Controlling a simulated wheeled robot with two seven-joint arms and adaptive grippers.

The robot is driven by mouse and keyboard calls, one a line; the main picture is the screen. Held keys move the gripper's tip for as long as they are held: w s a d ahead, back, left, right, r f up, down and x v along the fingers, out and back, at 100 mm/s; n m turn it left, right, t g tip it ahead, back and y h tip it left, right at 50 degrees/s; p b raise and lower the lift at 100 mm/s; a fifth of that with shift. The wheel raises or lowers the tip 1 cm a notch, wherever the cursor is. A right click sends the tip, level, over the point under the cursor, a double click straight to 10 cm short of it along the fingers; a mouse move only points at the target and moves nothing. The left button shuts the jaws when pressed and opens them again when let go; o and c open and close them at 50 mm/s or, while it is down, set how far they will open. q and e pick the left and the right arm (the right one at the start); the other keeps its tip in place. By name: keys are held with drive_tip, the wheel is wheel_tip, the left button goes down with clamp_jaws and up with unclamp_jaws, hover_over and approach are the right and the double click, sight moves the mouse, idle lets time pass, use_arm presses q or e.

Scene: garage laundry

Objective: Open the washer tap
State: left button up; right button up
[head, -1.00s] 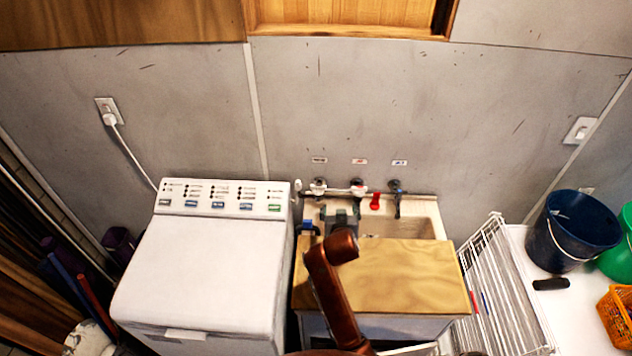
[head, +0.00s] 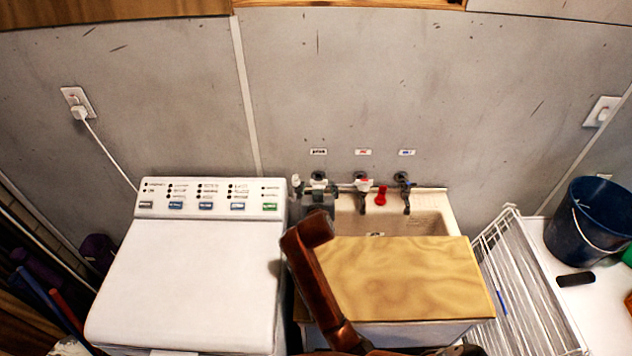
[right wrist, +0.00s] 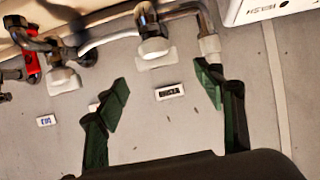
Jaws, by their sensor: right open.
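Three taps are on the wall pipe above the sink. The left tap (head: 318,182), under a black-lettered label (head: 318,152), is nearest the washing machine; its white handle (right wrist: 153,47) shows in the right wrist view. The middle tap (head: 362,183) has a red-lettered label, the right tap (head: 402,183) a blue-lettered one. My right gripper (head: 318,199) is just below the left tap, partly covered by my arm. In the right wrist view its green-padded fingers (right wrist: 163,95) are wide apart and empty, with the black-lettered label between them in the picture. Contact with the tap is not visible. My left gripper is out of view.
The washing machine (head: 190,270) stands left of the sink (head: 435,224). A wooden board (head: 400,280) covers the front of the sink. A red fitting (head: 381,196) hangs between the middle and right taps. A wire rack (head: 525,285) and blue bucket (head: 590,220) are at right.

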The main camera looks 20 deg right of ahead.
sight(318, 180)
drive_tip(key=x, duration=0.5)
drive_tip(key=shift+d, duration=0.2)
drive_tip(key=shift+w+d+f, duration=0.15)
drive_tip(key=shift+w+f, duration=0.15)
drive_tip(key=shift+w, duration=0.2)
drive_tip(key=shift+c, duration=0.7)
